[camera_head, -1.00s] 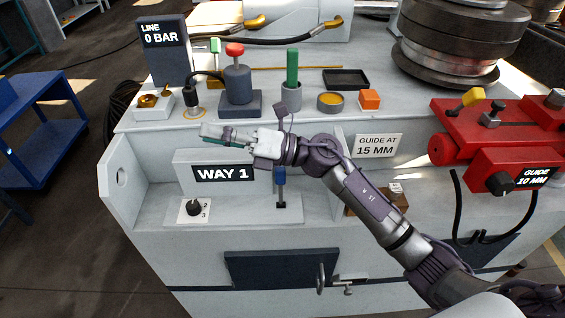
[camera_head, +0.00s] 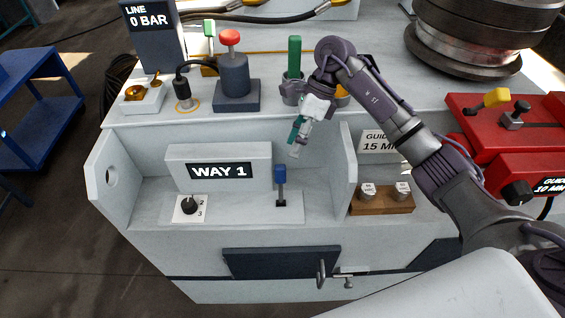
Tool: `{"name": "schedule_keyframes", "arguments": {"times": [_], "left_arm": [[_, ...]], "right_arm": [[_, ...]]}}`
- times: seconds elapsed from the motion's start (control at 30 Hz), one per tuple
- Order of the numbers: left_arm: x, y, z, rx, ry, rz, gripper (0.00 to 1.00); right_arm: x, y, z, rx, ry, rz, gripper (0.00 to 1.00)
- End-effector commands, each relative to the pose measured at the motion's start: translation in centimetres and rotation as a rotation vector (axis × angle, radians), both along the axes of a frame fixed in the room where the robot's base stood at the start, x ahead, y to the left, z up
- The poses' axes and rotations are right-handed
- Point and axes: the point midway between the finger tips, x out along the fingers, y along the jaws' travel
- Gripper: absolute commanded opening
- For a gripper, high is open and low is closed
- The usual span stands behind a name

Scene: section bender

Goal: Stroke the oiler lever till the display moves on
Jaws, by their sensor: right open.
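The oiler lever appears to be the blue-topped lever (camera_head: 280,175), upright in a dark slot on the ledge of the recess. Left of it is a display panel (camera_head: 219,171) reading WAY 1. A dial (camera_head: 190,206) with a black knob and numbers sits on the ledge below the display. My right gripper (camera_head: 298,141) is open and empty, above and slightly right of the lever and apart from it, its fingers pointing down. My left gripper is out of view.
A second display (camera_head: 150,20) reads LINE 0 BAR. On the top deck stand a navy block with a red knob (camera_head: 230,37) and a green handle (camera_head: 294,55) close to my wrist. Right of the recess divider is a wooden holder (camera_head: 381,205) with metal pieces. Red blocks (camera_head: 500,130) are at the right.

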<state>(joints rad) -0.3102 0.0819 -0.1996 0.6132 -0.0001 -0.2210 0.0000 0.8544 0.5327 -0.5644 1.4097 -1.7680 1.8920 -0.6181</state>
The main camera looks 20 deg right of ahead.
Motion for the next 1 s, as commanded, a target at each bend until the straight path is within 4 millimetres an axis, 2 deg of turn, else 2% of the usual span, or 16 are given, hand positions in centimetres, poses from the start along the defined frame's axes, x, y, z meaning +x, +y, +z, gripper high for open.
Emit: {"name": "schedule_keyframes", "arguments": {"times": [0.03, 0.2, 0.4, 0.57, 0.8, 0.87, 1.0], "left_arm": [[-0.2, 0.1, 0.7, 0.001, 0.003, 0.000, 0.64], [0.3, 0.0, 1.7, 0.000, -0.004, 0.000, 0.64], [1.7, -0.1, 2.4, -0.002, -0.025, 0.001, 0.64], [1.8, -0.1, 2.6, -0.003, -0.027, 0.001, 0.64], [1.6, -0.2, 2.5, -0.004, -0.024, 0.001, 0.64], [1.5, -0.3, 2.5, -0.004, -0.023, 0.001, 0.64], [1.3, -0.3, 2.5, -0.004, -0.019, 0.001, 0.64]], "right_arm": [[-0.3, 0.6, -0.7, 0.003, 0.005, 0.001, 0.54], [-1.0, 2.2, -3.7, 0.004, 0.004, 0.001, 0.54], [-1.4, 3.3, -6.0, 0.003, 0.001, 0.000, 0.54], [-1.5, 3.6, -6.7, 0.003, 0.000, -0.001, 0.54], [-1.5, 3.6, -6.8, 0.003, -0.001, 0.000, 0.54], [-1.5, 3.6, -6.8, 0.003, -0.001, 0.000, 0.46], [-1.5, 3.6, -6.8, 0.003, -0.001, 0.000, 0.23]]}}
